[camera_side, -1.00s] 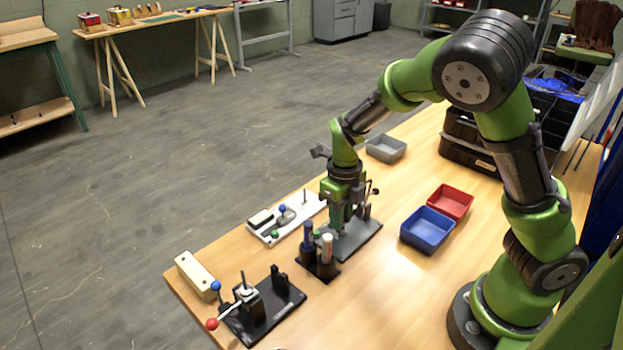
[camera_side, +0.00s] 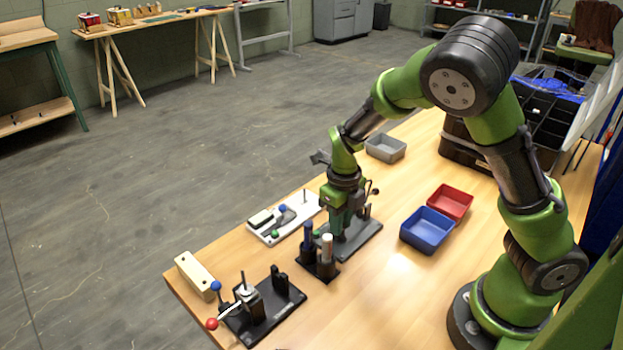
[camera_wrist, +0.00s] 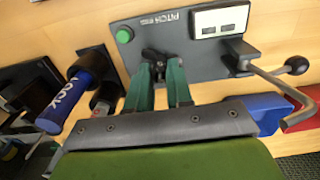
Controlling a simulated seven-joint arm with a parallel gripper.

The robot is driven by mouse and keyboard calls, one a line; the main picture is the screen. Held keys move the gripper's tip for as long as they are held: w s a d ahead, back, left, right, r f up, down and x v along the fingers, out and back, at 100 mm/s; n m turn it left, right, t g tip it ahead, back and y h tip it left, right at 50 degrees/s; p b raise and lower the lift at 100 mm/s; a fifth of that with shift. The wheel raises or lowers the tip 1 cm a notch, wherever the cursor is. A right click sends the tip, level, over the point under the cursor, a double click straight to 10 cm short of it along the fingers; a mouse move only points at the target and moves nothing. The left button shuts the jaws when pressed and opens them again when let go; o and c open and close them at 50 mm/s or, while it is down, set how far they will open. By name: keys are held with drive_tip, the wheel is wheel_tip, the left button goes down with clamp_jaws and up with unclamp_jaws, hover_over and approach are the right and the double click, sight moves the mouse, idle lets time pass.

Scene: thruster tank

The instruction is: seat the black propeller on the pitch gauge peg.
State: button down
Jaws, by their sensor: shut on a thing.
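The pitch gauge has a grey base plate (camera_side: 366,236) under my gripper (camera_side: 337,232). In the wrist view its plate (camera_wrist: 128,54) shows a "PITCH" label, a green button and a white readout. My gripper (camera_wrist: 161,68) has its two green fingers shut on the small black propeller (camera_wrist: 152,55), low over the plate. The propeller is partly hidden between the fingertips. The peg cannot be made out beneath it, so I cannot tell whether the propeller is around the peg or above it.
A black holder with a blue cylinder (camera_side: 308,236) is close by. Blue (camera_side: 427,232) and red (camera_side: 451,202) bins stand right; a white fixture board (camera_side: 262,234) lies left.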

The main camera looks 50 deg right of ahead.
drive_tip(key=shift+f, duration=0.25)
drive_tip(key=c, duration=0.9)
unclamp_jaws()
drive_tip(key=shift+c, duration=0.2)
wheel_tip(320, 180, up, 21)
idle(0.4)
